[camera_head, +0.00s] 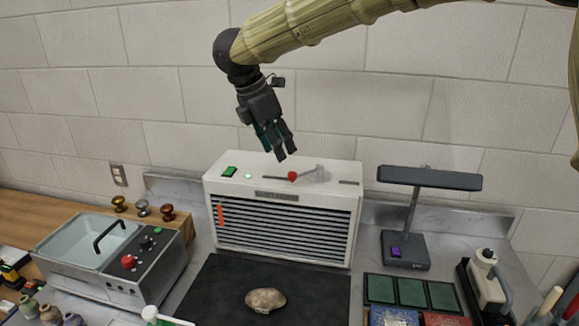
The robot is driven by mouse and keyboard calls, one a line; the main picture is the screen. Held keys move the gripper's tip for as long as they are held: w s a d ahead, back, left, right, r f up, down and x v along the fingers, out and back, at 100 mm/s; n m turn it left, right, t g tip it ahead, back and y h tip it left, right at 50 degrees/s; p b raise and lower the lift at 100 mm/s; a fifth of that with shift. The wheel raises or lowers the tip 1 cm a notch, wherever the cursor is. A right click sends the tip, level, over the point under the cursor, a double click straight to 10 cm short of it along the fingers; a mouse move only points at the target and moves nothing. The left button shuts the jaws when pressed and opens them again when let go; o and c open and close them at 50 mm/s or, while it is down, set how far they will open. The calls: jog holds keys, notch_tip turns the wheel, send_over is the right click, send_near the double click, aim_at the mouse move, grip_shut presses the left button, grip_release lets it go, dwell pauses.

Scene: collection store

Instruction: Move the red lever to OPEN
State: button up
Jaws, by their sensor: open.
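A white louvred cabinet (283,236) stands at the back of the counter against the wall. On its top is a lever with a red knob (292,176), with a pale grey arm (312,175) reaching to the right of it. A dark slot runs beside the knob. I cannot read any OPEN marking. My gripper (273,154) is open and empty, pointing down, above the cabinet's top and a little left of the red knob, seemingly apart from it.
A green button (229,171) and a small green light are on the cabinet top's left. A dark lamp (404,250) stands to the right, a grey basin unit (110,260) to the left. A brown stone (265,300) lies on the black mat (215,290) in front.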

aim_at(292, 172)
jog(key=x, duration=0.2)
jog(key=p+x, duration=0.1)
jog(key=x, duration=0.2)
jog(key=p+x, duration=0.1)
jog(key=x, duration=0.1)
jog(key=shift+w+f, duration=0.15)
jog(key=shift+w, duration=0.25)
jog(key=shift+d+f, duration=0.3)
jog(key=shift+f, duration=0.35)
jog(key=shift+w+d+f, duration=0.1)
jog(key=shift+w+f, duration=0.15)
jog(key=shift+f, duration=0.25)
jog(key=shift+s+r, duration=0.1)
grip_shut()
